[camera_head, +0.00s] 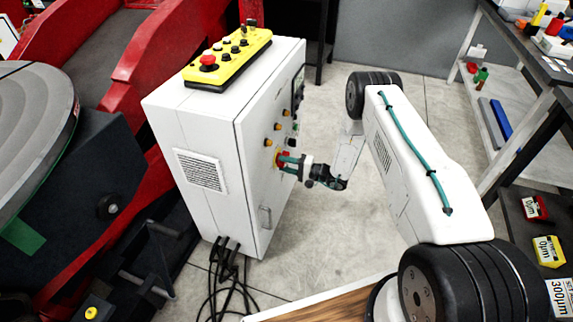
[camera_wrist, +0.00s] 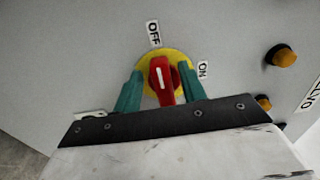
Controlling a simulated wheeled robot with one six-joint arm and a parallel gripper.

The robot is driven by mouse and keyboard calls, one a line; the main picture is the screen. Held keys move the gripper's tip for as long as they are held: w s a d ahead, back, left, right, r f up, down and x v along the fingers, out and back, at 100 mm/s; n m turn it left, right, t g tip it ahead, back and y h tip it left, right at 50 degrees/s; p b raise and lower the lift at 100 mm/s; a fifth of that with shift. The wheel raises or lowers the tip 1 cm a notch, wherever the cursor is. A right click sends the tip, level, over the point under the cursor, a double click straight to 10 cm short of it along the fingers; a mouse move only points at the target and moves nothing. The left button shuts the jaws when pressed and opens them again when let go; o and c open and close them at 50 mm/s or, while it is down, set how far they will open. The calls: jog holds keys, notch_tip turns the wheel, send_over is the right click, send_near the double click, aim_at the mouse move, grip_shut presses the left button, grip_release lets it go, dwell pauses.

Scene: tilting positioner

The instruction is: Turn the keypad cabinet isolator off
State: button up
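The isolator is a red handle (camera_wrist: 163,80) with a white line, on a round yellow plate (camera_wrist: 180,60) on the side of the white keypad cabinet (camera_head: 200,135). In the wrist view an OFF label (camera_wrist: 153,33) is above the plate and an ON label (camera_wrist: 202,69) is to its right. The handle's white line points up, roughly toward OFF. My gripper (camera_wrist: 161,74) has a teal finger on each side of the handle, with yellow plate showing in the gaps. In the head view my gripper (camera_head: 289,163) reaches the cabinet and partly hides the isolator.
Orange buttons (camera_wrist: 281,56) sit to the right of the isolator in the wrist view. A yellow keypad (camera_head: 230,60) with a red button lies on top of the cabinet. A door handle (camera_head: 265,217) is below the isolator. Black cables (camera_head: 228,265) hang at the cabinet's base. A workbench stands at right.

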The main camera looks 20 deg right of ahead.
jog(key=v, duration=0.7)
jog(key=shift+s+d, duration=0.2)
jog(key=shift+d, duration=0.15)
dwell(0.4)
